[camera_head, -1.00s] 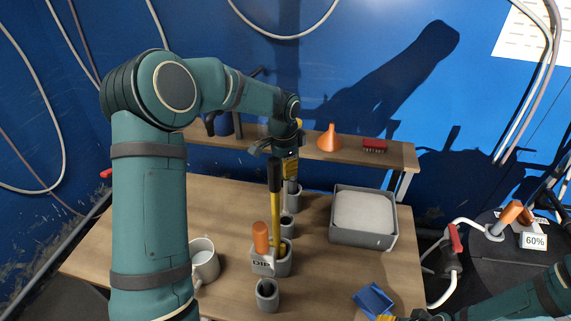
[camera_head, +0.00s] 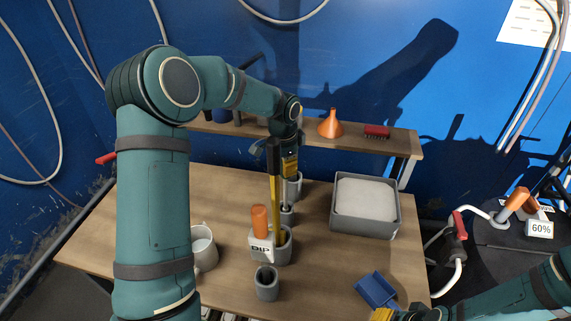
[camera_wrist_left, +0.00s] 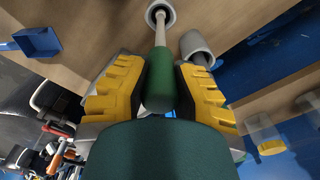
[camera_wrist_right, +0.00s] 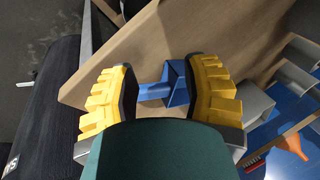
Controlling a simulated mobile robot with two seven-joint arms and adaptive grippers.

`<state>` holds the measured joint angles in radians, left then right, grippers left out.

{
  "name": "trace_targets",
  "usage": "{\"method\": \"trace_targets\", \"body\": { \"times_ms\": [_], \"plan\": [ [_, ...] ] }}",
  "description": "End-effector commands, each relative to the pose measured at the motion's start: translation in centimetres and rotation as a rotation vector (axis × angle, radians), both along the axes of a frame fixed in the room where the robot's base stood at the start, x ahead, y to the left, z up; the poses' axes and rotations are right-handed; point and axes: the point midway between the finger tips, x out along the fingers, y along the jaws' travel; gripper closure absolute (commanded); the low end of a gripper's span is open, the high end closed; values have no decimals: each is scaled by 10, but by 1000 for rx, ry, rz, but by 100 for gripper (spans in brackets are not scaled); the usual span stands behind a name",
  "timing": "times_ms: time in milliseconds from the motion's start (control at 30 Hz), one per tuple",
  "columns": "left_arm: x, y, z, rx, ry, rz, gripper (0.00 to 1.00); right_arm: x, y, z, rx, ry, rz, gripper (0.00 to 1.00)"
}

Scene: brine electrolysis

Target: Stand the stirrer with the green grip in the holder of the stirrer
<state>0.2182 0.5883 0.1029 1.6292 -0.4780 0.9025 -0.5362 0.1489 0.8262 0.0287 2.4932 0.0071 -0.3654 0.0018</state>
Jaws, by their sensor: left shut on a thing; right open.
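My left gripper (camera_head: 288,160) is shut on the green grip (camera_wrist_left: 159,85) of the stirrer, seen in the left wrist view. Its pale rod (camera_wrist_left: 160,33) points away from the fingers to the mouth of a round grey holder (camera_wrist_left: 152,20). The rod's end appears inside the rim; how deep cannot be told. In the head view this small grey holder (camera_head: 287,219) stands below the left gripper, and the grip is mostly hidden. My right gripper (camera_wrist_right: 162,80) is open, its fingers on either side of the blue scoop's handle (camera_wrist_right: 155,91).
A second grey holder (camera_head: 294,188) stands just behind. In front are a DIP-labelled holder (camera_head: 261,246) with orange-gripped and black-and-yellow tools, and an empty grey cup (camera_head: 266,285). The blue scoop (camera_head: 375,290) lies front right.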

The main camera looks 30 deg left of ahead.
Motion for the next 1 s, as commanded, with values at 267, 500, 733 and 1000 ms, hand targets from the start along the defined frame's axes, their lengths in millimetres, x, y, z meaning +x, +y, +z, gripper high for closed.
{"method": "trace_targets", "body": {
  "times_ms": [267,500,733,1000],
  "plan": [
    [0,0,-17,0,0,-1,100,0,0,-13,-2,0,0,53],
    [0,0,-30,0,0,-1,100,1,1,-22,-4,1,-1,53],
    [0,0,-40,0,0,0,100,1,1,-29,-6,1,-1,53],
    [0,0,-44,0,0,0,100,1,1,-32,-6,1,-1,53]
  ]
}}
